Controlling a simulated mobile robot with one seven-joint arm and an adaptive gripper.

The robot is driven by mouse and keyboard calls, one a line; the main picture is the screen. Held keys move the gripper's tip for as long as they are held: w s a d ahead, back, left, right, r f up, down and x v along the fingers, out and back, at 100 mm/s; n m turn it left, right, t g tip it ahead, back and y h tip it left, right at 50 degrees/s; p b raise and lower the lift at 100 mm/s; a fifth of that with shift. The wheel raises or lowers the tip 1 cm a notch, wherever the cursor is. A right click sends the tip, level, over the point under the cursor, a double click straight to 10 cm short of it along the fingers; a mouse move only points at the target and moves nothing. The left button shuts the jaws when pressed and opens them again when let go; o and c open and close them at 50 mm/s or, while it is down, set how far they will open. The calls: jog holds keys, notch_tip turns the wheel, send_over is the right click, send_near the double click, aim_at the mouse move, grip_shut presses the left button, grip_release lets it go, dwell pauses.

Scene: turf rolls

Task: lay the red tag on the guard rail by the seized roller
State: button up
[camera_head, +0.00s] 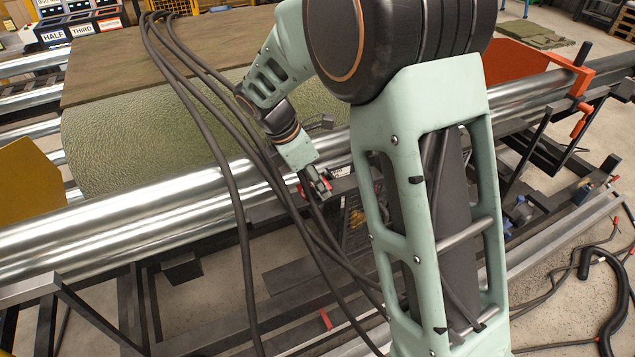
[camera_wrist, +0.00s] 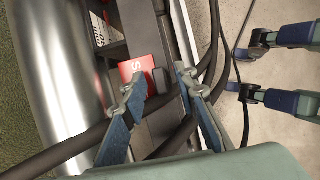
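My gripper (camera_head: 316,186) reaches down just past the near silver roller (camera_head: 180,205). In the wrist view, my gripper (camera_wrist: 164,84) has its two blue-grey fingers apart, one on each side of a small dark block. The red tag (camera_wrist: 137,68), with a white letter S, lies flat on a dark surface by the left fingertip, which overlaps its edge. I cannot tell whether the dark block belongs to the tag. The silver roller (camera_wrist: 60,75) runs along the left of this view. I cannot tell which dark bar is the guard rail or whether this roller is seized.
Dark cables (camera_head: 225,165) hang across the rollers near my gripper and also cross the wrist view (camera_wrist: 60,152). A green turf sheet (camera_head: 130,140) covers the rollers behind. An orange bracket (camera_head: 530,62) stands at the right. Dark frame bars lie below.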

jog(key=v, duration=1.2)
jog(key=shift+r, duration=0.2)
jog(key=shift+a, duration=0.1)
